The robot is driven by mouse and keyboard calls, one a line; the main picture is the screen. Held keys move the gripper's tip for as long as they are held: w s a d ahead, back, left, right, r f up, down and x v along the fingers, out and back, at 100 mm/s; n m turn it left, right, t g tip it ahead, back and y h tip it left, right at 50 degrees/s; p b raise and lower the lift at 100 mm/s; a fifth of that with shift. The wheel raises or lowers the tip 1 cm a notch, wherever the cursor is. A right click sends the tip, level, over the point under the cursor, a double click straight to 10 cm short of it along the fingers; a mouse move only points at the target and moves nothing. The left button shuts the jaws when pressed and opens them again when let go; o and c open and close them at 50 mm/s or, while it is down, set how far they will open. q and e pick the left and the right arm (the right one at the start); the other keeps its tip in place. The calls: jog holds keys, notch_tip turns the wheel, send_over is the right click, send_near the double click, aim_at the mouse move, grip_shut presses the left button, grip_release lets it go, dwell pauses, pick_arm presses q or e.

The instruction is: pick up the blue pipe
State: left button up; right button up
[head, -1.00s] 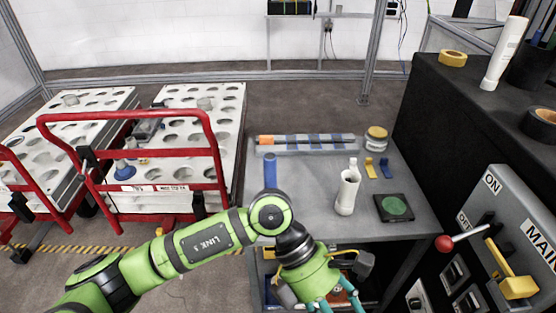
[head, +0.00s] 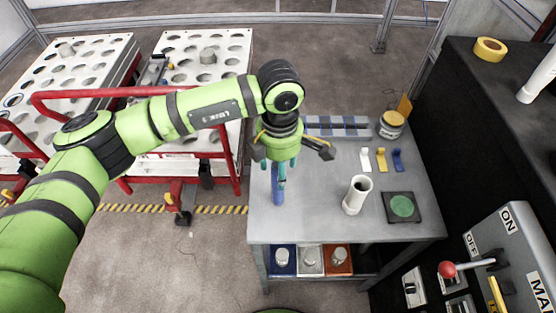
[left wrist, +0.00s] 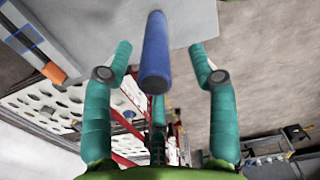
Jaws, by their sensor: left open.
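The blue pipe (head: 277,190) stands upright near the left edge of the grey table (head: 315,222). My right gripper is in no view.
A white pipe (head: 357,195) and a green round pad (head: 402,206) stand to the right. A red railing (head: 75,96) is left of the table.

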pick_arm(q)
jog(key=shift+w, duration=0.2)
jog(key=shift+f+p, duration=0.25)
jog(key=shift+p, duration=0.1)
notch_tip(320, 180, down, 6)
jog(key=p, duration=0.3)
jog(key=shift+w+f, duration=0.15)
jog(key=shift+a, duration=0.1)
grip_shut()
